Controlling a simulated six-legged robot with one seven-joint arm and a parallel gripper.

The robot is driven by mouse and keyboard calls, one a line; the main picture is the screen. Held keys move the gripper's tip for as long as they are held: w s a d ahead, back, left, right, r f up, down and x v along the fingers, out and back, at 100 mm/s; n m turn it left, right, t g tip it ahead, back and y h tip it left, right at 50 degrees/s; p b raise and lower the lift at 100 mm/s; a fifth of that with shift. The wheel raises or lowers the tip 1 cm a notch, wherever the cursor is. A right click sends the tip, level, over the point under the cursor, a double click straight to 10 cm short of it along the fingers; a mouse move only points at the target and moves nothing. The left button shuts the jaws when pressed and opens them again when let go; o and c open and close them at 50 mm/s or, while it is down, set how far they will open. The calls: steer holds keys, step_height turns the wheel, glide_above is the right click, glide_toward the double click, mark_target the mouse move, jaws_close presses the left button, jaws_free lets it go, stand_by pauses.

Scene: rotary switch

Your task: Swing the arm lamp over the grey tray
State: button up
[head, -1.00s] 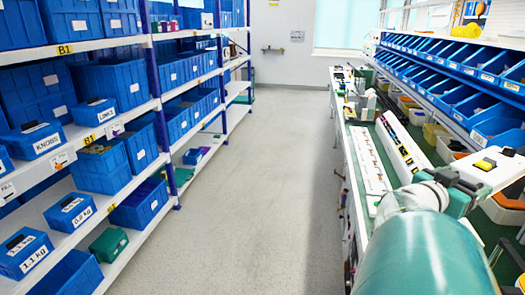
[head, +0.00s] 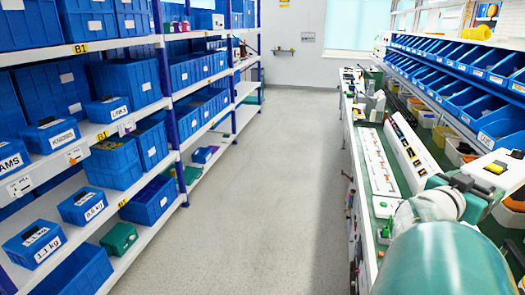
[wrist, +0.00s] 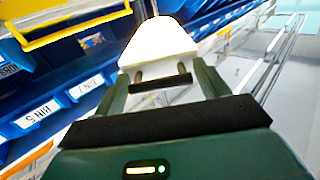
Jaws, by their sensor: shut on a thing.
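The arm lamp's white, brightly lit head (wrist: 158,42) is at the top centre of the wrist view. My gripper (wrist: 160,78) has its two green fingers on either side of the lamp head's near end and is shut on it. A dark bar lies across between the fingers. I cannot make out the grey tray for certain in either view.
A long bench (head: 375,190) with a green top runs along the right, with rows of blue bins (head: 455,95) above it. Blue-bin shelving (head: 150,195) stands on the left. The grey floor (head: 262,150) between is clear. Labelled bins (wrist: 40,112) show in the wrist view.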

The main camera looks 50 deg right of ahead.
steer(key=o, duration=1)
steer(key=shift+s+a, duration=0.15)
steer(key=shift+s, duration=0.4)
steer(key=o, duration=0.3)
steer(key=shift+s+a, duration=0.1)
steer(key=shift+w, duration=0.2)
steer(key=shift+w, duration=0.2)
steer(key=shift+w, duration=0.1)
